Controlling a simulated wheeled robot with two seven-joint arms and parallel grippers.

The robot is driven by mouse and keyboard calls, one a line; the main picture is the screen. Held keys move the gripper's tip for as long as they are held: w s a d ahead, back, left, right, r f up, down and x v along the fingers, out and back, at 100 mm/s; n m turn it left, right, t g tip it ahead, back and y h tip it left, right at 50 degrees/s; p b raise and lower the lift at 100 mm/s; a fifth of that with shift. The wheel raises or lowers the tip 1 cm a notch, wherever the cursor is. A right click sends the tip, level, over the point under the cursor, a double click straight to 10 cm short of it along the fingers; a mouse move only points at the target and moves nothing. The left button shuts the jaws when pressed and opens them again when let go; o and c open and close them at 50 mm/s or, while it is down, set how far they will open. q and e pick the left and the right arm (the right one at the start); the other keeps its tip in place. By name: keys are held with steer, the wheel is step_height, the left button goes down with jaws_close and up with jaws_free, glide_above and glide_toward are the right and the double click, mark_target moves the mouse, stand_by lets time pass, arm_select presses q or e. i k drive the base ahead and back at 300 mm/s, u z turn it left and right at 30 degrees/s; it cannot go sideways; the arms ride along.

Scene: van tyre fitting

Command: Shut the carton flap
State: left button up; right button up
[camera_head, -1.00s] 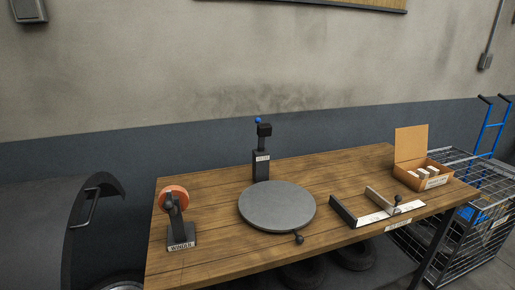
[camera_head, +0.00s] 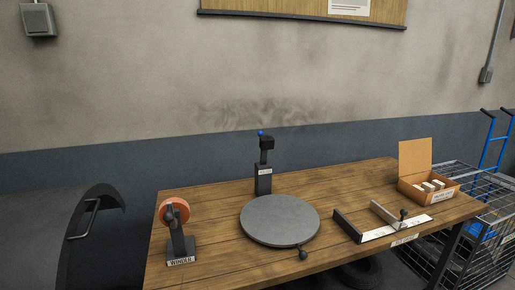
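The carton (camera_head: 428,191) stands at the right end of the wooden workbench. Its flap (camera_head: 415,155) stands upright at the back, so the carton is open. Several small pale blocks (camera_head: 432,185) show inside it, and a white label is on its front. Neither of my grippers shows in the head view.
The workbench (camera_head: 330,196) also holds a winder (camera_head: 178,230) at the left, a grey turntable (camera_head: 280,219) with a dark post (camera_head: 264,168) behind it, and a sliding gauge (camera_head: 382,222) left of the carton. A wire cage (camera_head: 468,245) and a blue hand truck (camera_head: 490,145) stand at the right.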

mark_target(414, 156)
steer(key=z, duration=0.45)
steer(key=k, duration=0.55)
steer(key=z, duration=1.15)
steer(key=i, duration=1.3)
steer(key=u, duration=0.65)
